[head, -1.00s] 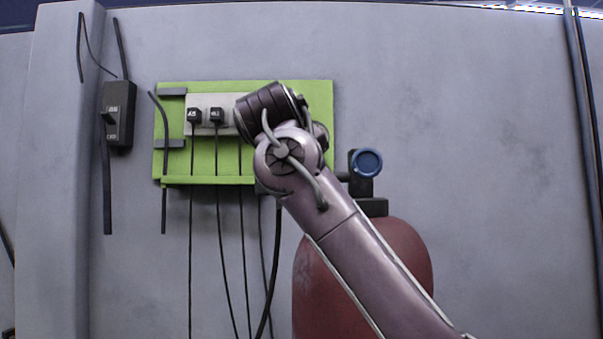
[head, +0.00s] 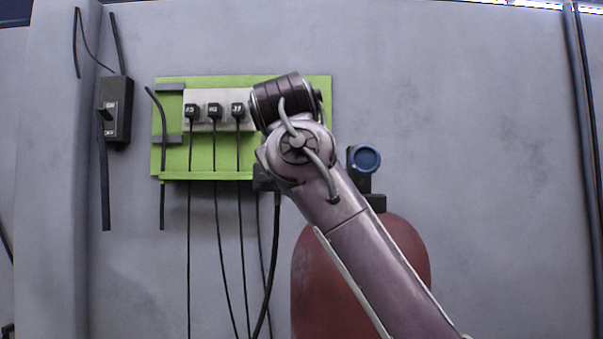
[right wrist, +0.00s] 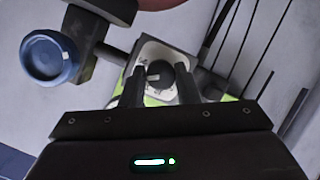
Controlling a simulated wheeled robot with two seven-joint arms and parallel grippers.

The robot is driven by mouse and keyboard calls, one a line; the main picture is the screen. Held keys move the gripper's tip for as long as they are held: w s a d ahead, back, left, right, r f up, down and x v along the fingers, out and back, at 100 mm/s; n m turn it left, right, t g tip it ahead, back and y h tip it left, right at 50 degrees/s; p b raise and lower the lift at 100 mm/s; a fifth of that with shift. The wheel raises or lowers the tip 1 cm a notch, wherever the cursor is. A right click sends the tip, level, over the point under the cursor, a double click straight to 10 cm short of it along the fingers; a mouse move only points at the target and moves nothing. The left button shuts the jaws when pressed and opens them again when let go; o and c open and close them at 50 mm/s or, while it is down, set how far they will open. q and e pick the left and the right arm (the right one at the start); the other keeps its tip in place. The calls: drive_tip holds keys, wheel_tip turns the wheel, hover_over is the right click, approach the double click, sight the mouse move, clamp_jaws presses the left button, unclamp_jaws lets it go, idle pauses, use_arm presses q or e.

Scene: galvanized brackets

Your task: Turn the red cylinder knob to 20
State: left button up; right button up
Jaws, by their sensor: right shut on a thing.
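The red cylinder (head: 345,285) stands against the wall, partly behind my right arm in the head view; a bit of it shows at the top of the right wrist view (right wrist: 155,4). A blue round handwheel (head: 365,158) sits on its valve; it is also at the left of the right wrist view (right wrist: 48,58). A dark pipe leads from the valve to a pale dial plate (right wrist: 151,50) with a dark knob (right wrist: 160,76). My right gripper (right wrist: 161,78) is shut on this knob, a finger on each side. The dial's numbers are not readable. The head view hides the gripper and dial. My left gripper is out of view.
A green board (head: 175,165) on the wall carries a grey socket strip (head: 200,126) with several black plugs and hanging cables. A black switch box (head: 118,110) is at the left. The wall right of the cylinder is clear.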

drive_tip(key=o, duration=1)
drive_tip(key=shift+f, duration=0.15)
drive_tip(key=shift+c, duration=0.2)
wheel_tip(320, 180, up, 20)
drive_tip(key=p, duration=1.8)
drive_tip(key=shift+w, duration=0.1)
